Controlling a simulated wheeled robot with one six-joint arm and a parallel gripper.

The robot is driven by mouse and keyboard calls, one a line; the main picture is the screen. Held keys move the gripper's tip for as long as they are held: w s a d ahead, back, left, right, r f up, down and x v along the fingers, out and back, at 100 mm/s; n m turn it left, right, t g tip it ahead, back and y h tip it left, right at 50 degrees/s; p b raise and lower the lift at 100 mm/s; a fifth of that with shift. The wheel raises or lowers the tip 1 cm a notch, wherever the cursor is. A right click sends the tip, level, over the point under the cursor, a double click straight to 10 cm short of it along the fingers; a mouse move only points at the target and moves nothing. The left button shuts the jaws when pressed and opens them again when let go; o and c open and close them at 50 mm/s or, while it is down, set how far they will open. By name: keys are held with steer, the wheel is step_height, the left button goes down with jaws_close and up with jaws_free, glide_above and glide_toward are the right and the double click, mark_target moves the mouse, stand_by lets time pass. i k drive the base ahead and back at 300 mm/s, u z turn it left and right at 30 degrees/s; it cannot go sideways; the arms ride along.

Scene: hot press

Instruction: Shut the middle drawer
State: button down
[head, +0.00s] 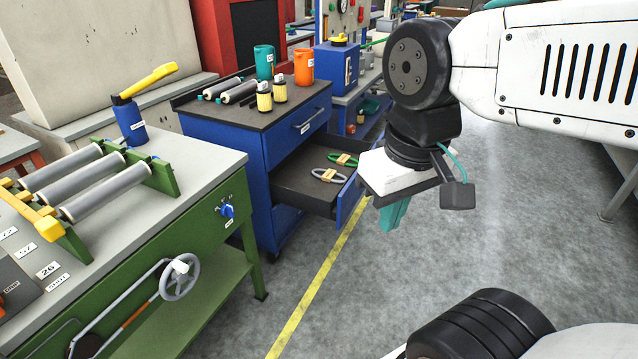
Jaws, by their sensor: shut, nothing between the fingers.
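The middle drawer (310,176) of the blue cabinet (226,147) stands pulled out to the right, with its dark tray showing. Two looped items lie in it, one grey (326,174) and one green (343,159), each with a tan piece across it. The drawer's blue front (346,204) is partly hidden behind my wrist. My gripper (393,216) has teal fingers and points down, in the picture just right of the drawer front. Its fingers are shut and empty. I cannot tell whether it touches the drawer front.
A green bench (205,172) with grey rollers (107,190) and a handwheel (180,277) stands at the left front. The top drawer (298,128) is closed. Grey floor beside the yellow line is clear.

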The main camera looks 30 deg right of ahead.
mark_target(292, 182)
steer(key=i, duration=1.3)
steer(key=z, duration=0.7)
